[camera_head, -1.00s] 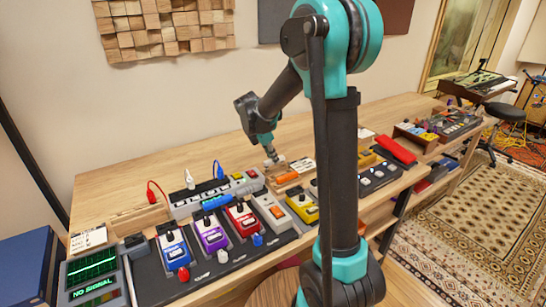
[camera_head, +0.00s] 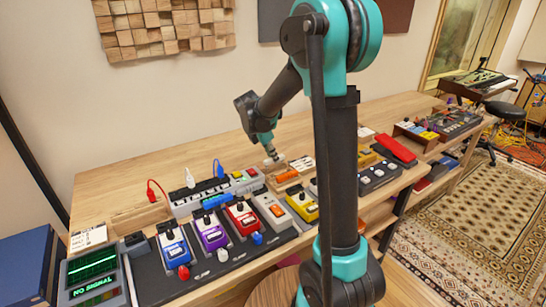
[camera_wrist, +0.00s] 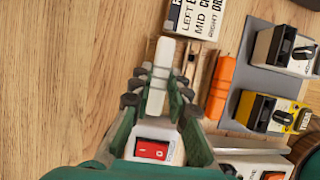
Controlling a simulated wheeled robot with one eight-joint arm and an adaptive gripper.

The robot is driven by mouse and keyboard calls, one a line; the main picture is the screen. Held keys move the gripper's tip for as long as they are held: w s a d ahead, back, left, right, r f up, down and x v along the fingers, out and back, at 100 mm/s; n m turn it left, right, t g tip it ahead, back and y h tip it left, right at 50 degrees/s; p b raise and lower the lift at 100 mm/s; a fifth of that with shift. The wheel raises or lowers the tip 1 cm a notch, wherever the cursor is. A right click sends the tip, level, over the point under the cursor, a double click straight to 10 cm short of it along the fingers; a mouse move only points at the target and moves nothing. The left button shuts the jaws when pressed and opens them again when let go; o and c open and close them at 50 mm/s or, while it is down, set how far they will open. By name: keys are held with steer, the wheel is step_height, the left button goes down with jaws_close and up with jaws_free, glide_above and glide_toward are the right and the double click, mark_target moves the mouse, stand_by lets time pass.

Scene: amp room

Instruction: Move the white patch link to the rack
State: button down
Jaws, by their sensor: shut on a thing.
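The white patch link (camera_wrist: 158,75) is a long, narrow white bar in the wrist view. My gripper (camera_wrist: 160,92) is shut on it, with the fingers on both sides and one end sticking out beyond the tips. In the head view my gripper (camera_head: 270,153) is low over the desk, just behind the wooden rack (camera_head: 278,188). The rack holds an orange link (camera_head: 287,176), which also shows in the wrist view (camera_wrist: 220,87), right of my fingers. The link in my gripper is too small to make out in the head view.
A grey power strip (camera_head: 183,209) with red, white and blue plugs lies left of the rack; its red switch (camera_wrist: 152,150) shows between my fingers. A pedalboard with several coloured pedals lies in front. A lettered card (camera_wrist: 197,17) lies beyond. The desk behind is bare.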

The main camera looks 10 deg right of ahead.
steer(key=shift+f, duration=0.95)
stand_by(1.2)
steer(key=c, duration=1.4)
jaws_free()
steer(key=shift+o, duration=0.2)
steer(key=o, duration=0.4)
steer(key=shift+r, duration=0.15)
steer(key=shift+r, duration=3.4)
steer(key=shift+s, duration=0.1)
